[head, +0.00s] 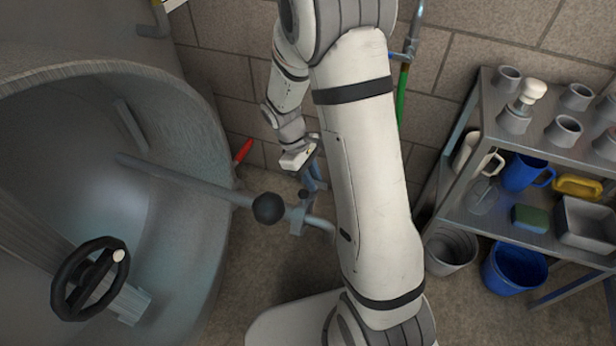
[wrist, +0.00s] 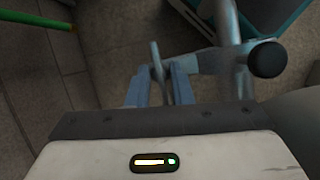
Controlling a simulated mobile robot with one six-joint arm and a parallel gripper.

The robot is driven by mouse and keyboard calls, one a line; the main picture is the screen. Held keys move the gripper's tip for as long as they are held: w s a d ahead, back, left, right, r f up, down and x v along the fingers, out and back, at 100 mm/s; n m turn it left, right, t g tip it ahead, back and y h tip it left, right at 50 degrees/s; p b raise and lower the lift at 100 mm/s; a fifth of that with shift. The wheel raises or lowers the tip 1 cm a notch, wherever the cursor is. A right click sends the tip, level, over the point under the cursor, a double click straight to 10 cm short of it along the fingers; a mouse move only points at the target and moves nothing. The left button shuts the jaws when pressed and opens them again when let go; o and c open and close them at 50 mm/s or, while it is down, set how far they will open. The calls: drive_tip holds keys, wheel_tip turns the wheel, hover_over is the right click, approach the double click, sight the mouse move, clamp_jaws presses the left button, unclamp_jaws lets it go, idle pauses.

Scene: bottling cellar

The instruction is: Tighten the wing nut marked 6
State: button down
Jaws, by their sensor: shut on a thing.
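My gripper (wrist: 158,82) shows from behind in the wrist view, its two blue-grey fingers close around a thin grey upright piece (wrist: 156,56). This piece looks like a wing of the wing nut; no number 6 is readable on it. It stands at the left end of a grey metal fitting (wrist: 200,62). In the head view my gripper (head: 315,184) points down beside the metal pipe fitting (head: 298,217), partly hidden by my arm. The wing nut cannot be made out there.
A black ball knob (head: 268,207) sits close left of my gripper, and also shows in the wrist view (wrist: 267,59). A large steel tank (head: 190,110) with a black handwheel (head: 72,312) fills the left. A loaded shelf (head: 470,215) and a blue bucket (head: 512,270) stand right.

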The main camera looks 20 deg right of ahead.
drive_tip(key=shift+w+d, duration=0.1)
idle(0.6)
drive_tip(key=c, duration=1.3)
unclamp_jaws()
drive_tip(key=p+v, duration=0.3)
drive_tip(key=v, duration=0.4)
drive_tip(key=shift+r, duration=0.35)
